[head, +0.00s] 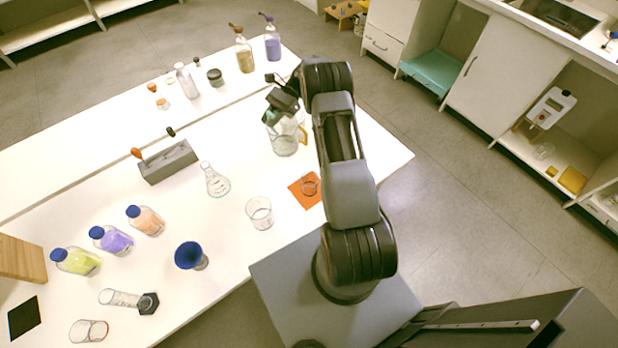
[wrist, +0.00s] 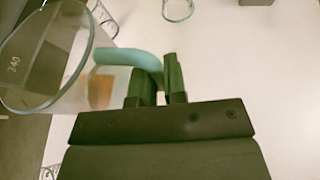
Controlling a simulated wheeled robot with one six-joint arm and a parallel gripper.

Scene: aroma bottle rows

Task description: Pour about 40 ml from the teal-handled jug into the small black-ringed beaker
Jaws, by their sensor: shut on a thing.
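My gripper (head: 283,104) is shut on the teal handle (wrist: 125,57) of a clear jug (wrist: 38,62), which fills the left of the wrist view. In the head view the jug's glass (head: 271,118) shows just below my gripper and is partly hidden. Whether it is raised or tilted is hard to tell. A small beaker (head: 310,187) stands on an orange mat (head: 303,199) near the table's front edge, beside my arm. Its ring is too small to make out clearly.
Glassware with a yellow handle (head: 302,136) shows below my gripper. A larger empty beaker (head: 259,213) stands left of the mat, with a conical flask (head: 215,181) farther left. A grey rack (head: 168,162) and several capped bottles stand leftward. The table (head: 372,150) is clear at its right corner.

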